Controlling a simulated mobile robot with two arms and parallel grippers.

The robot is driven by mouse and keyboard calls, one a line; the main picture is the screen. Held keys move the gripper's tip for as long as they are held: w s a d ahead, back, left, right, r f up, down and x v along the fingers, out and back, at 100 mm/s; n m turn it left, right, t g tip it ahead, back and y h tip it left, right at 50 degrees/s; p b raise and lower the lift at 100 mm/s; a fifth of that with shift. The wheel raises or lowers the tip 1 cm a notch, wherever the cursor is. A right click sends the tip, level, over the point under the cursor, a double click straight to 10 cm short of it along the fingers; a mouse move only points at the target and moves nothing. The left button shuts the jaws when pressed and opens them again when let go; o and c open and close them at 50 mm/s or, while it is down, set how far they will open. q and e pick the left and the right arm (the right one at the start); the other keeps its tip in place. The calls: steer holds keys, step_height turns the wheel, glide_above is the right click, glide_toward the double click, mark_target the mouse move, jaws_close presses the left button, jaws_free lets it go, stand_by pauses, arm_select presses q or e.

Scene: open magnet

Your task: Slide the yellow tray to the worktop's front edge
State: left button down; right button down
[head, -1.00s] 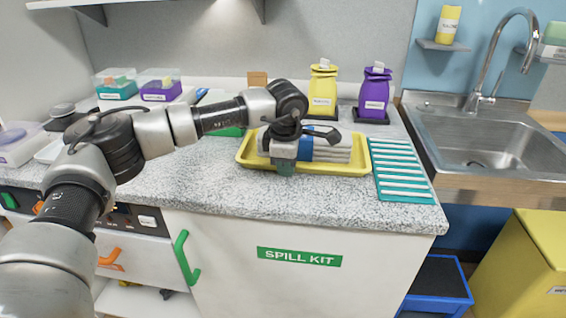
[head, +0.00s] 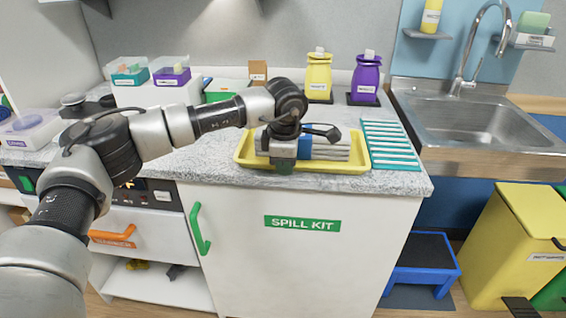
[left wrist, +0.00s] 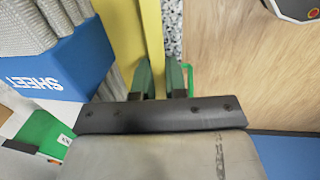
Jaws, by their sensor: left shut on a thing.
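The yellow tray (head: 340,168) lies on the speckled worktop (head: 395,182), close to its front edge. A thin strip of worktop shows between the tray's front rim and the edge; this strip also shows in the left wrist view (left wrist: 173,35). The tray holds grey folded sheets (head: 330,150) with a blue band marked SHEET (left wrist: 55,75). My left gripper (head: 283,164) points down at the tray's front side. In the left wrist view its green fingertips (left wrist: 160,78) are shut on the tray's yellow rim (left wrist: 152,35). My arm hides part of the tray. My right gripper is out of view.
A teal ribbed mat (head: 390,145) lies close right of the tray. Yellow (head: 318,75) and purple (head: 366,78) bottles stand behind. The sink (head: 470,110) is at right. A blue step stool (head: 422,262) and yellow bin (head: 515,235) stand on the floor.

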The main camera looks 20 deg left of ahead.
arm_select(q)
steer(key=shift+w, duration=0.1)
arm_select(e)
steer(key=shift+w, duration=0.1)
arm_select(q)
steer(key=c, duration=1.1)
jaws_free()
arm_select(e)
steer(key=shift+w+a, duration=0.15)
arm_select(q)
step_height(320, 180, up, 11)
steer(key=s, duration=0.1)
steer(key=shift+s+d+f, duration=0.15)
steer(key=shift+s+d, duration=0.05)
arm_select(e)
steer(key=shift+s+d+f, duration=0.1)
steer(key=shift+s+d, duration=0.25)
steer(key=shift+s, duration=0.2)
